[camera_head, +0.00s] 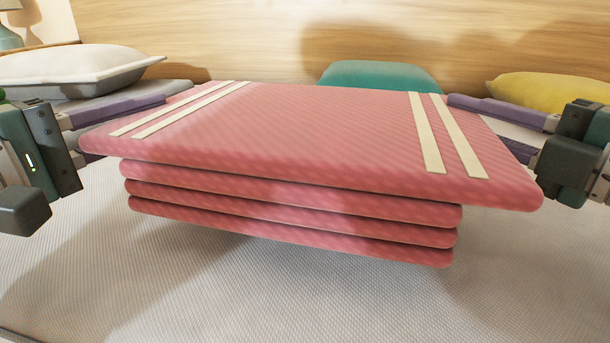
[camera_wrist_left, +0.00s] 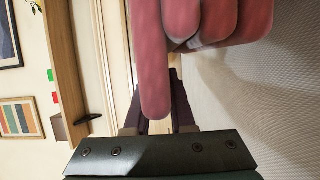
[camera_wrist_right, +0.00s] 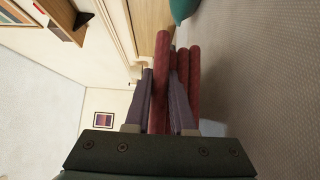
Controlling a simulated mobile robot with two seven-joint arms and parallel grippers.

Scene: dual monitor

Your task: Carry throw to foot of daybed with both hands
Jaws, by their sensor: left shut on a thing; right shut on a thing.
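The throw (camera_head: 300,135) is a folded pink-red stack with cream stripes near both ends. It fills the middle of the head view, held above the daybed (camera_head: 200,285), with a shadow under it. Its top layer is wider than the several layers below. My left gripper (camera_head: 140,105) is shut on the top layer's left edge; the left wrist view shows the throw (camera_wrist_left: 155,60) between the fingers. My right gripper (camera_head: 500,108) is shut on the right edge; the right wrist view shows the throw (camera_wrist_right: 161,90) between its fingers. Parts of the fingers are hidden.
A white-grey pillow (camera_head: 75,65) lies at the back left. A teal cushion (camera_head: 380,75) stands at the back middle and a yellow cushion (camera_head: 555,90) at the back right. A wooden panel (camera_head: 270,40) rises behind them. The daybed surface in front is clear.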

